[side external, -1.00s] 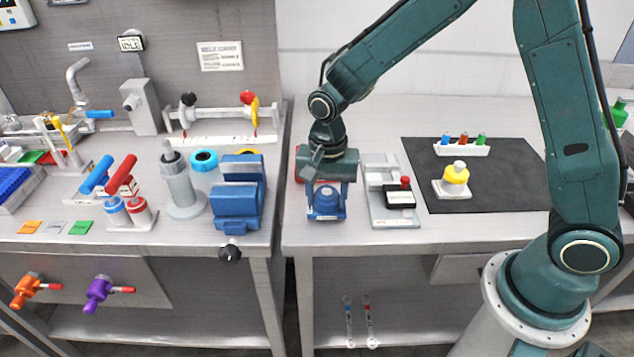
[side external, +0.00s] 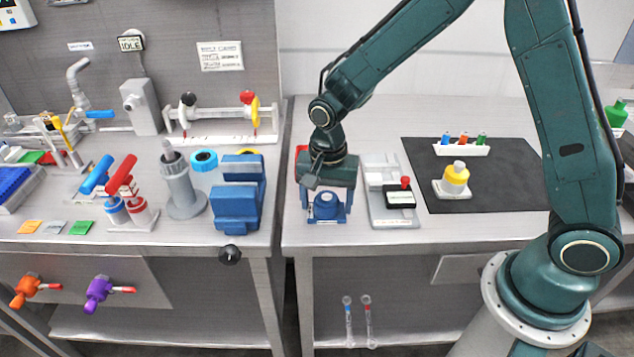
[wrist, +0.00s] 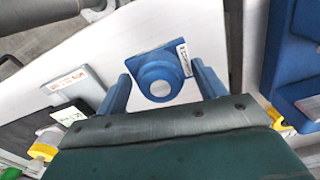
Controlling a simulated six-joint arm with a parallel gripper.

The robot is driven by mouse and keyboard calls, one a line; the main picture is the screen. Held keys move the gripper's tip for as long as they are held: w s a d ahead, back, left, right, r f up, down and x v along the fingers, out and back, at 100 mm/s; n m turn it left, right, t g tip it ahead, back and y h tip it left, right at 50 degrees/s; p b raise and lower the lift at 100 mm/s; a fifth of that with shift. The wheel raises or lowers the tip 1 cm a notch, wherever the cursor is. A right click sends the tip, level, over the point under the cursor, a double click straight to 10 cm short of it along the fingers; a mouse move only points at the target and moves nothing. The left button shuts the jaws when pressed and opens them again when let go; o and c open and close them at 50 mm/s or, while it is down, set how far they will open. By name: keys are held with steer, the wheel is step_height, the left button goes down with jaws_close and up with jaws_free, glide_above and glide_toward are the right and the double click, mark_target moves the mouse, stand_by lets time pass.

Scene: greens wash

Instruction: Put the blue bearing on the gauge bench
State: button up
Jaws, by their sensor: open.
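The blue bearing (side external: 327,208), a squat block with a round collar and a labelled base, sits on the right-hand steel bench (side external: 345,238) near its front edge. It also shows in the wrist view (wrist: 155,72). My gripper (side external: 327,203) points down over it, open. In the wrist view its blue fingers (wrist: 160,72) stand on either side of the bearing, with a gap showing on each side. No sign in view names either bench as the gauge bench.
Close right of the bearing stands a grey plate with a black, red-knobbed block (side external: 400,199). A black mat (side external: 480,175) lies farther right, with a yellow-topped part (side external: 456,175). A blue vise (side external: 237,205) stands across the gap on the left bench. A red object (side external: 301,152) is partly hidden behind my gripper.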

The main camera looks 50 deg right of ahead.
mark_target(329, 198)
step_height(329, 198, up, 12)
steer(key=shift+r, duration=0.15)
stand_by(0.7)
steer(key=shift+r, duration=0.1)
stand_by(0.4)
steer(key=s+d+r+n+t, duration=0.2)
steer(key=s+d+r+n, duration=0.1)
steer(key=s, duration=0.4)
steer(key=s+d+r+n+t, duration=0.1)
steer(key=s+d+r+n, duration=0.1)
steer(key=s, duration=0.5)
steer(key=s+d+r+n+t, duration=0.2)
steer(key=s+d+r+n, duration=0.1)
steer(key=s, duration=0.4)
steer(key=r+n, duration=0.1)
steer(key=n, duration=0.1)
steer(key=shift+s+d+r+n+t, duration=0.2)
steer(key=shift+s+d+n+t, duration=0.1)
steer(key=shift+s+n, duration=0.1)
steer(key=shift+w, duration=0.1)
